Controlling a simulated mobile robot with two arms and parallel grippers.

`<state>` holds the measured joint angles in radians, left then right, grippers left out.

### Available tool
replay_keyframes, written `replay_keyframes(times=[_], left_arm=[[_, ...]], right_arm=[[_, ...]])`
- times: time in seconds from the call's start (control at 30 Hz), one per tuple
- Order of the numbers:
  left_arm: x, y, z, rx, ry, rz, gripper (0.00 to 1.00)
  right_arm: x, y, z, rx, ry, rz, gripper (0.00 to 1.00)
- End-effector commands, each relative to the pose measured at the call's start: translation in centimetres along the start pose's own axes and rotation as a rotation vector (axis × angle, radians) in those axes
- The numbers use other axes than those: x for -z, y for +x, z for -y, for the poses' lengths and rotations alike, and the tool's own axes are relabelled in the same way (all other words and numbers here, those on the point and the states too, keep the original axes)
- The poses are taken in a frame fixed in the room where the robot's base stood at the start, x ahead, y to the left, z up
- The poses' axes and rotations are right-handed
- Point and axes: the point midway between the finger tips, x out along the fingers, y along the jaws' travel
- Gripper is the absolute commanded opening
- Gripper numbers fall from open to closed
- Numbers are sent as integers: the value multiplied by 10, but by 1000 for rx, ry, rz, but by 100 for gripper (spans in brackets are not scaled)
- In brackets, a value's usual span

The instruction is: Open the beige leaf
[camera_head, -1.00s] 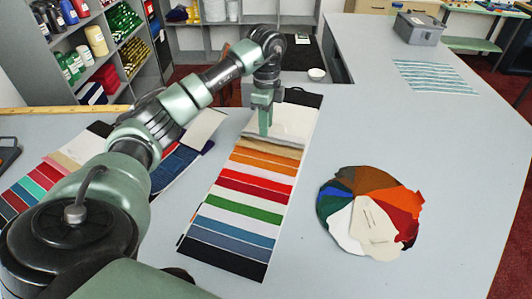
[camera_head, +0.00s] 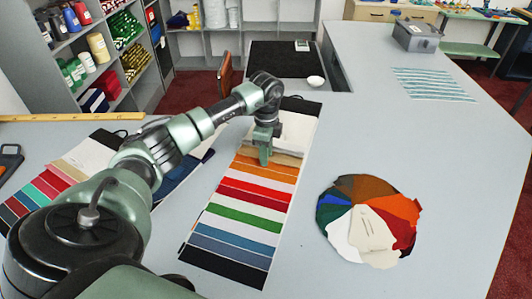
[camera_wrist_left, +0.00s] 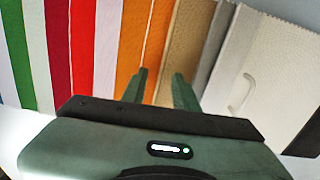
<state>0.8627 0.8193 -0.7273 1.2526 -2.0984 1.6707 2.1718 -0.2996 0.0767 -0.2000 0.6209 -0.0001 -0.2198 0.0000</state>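A long swatch book (camera_head: 238,215) lies on the counter with its coloured leaves overlapping like steps. The beige leaf (camera_head: 287,158) is a tan strip between the orange leaves and the pale leaves at the far end. In the left wrist view the beige leaf (camera_wrist_left: 184,45) lies right of the orange leaf (camera_wrist_left: 133,40). My left gripper (camera_head: 264,156) points down over this part of the book. In the wrist view its fingertips (camera_wrist_left: 159,78) are apart, near the orange-beige border, with no leaf visibly gripped. Contact cannot be told. My right gripper is out of view.
A round fan of coloured swatches (camera_head: 368,218) lies to the right. Another swatch set (camera_head: 45,190) lies at left, partly behind my arm. A small white bowl (camera_head: 316,81) and a grey box (camera_head: 417,37) stand farther back. The counter's right side is mostly clear.

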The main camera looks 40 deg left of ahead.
Motion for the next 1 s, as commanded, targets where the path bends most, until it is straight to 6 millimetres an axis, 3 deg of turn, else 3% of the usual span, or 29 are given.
replay_keyframes(times=[0.03,0.1,1.0], left_arm=[[0,0,0,0,0,0,16],[0,0,0,0,0,0,0],[0,-1,0,0,-3,-1,0]], right_arm=[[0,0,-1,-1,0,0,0],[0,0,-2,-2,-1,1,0],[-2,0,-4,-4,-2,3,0]])
